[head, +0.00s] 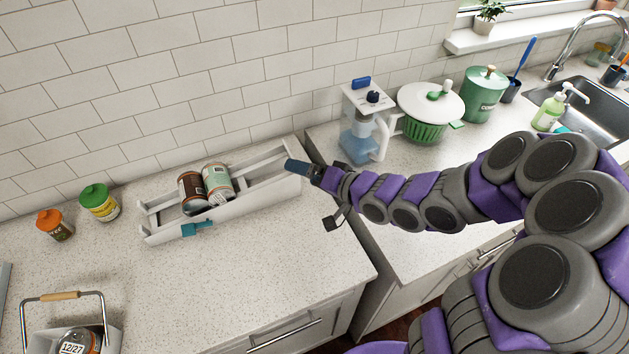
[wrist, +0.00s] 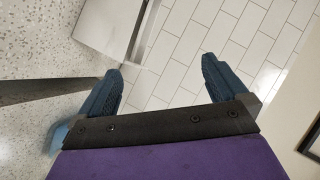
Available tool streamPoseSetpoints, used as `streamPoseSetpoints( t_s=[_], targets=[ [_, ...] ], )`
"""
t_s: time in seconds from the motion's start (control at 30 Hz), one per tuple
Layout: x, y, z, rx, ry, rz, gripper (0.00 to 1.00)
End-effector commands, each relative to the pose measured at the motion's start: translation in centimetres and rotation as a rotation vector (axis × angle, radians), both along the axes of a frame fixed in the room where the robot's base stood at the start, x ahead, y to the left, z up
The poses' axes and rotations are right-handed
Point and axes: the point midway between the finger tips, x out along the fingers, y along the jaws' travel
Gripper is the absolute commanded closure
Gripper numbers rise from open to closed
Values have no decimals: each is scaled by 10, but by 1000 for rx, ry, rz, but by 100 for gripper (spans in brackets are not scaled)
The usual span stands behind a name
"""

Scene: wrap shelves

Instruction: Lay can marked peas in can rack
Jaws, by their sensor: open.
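The white can rack (head: 255,201) lies along the counter near the wall. Two cans lie side by side in its left and middle part: a dark brown can (head: 191,192) and a pale green and silver can (head: 217,183). I cannot read "peas" on either. The right part of the rack is empty. My gripper (head: 316,194) is open and empty at the rack's right end. In the wrist view, my gripper (wrist: 160,72) has nothing between its fingers, and a white piece, probably the rack's end (wrist: 105,30), shows beyond them.
A grey caddy (head: 38,342) with a wooden handle, front left, holds a can (head: 75,343) labelled 12/27. Orange-lidded (head: 54,225) and green-lidded (head: 99,203) jars stand left of the rack. A blue-and-white appliance (head: 363,125) stands to the right.

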Motion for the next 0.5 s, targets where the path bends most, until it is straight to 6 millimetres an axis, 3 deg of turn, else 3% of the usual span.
streamPoseSetpoints(
  t_s=[0.5],
  targets=[
    [-14, -10, 8, -2, -9, 0, 0]
  ],
)
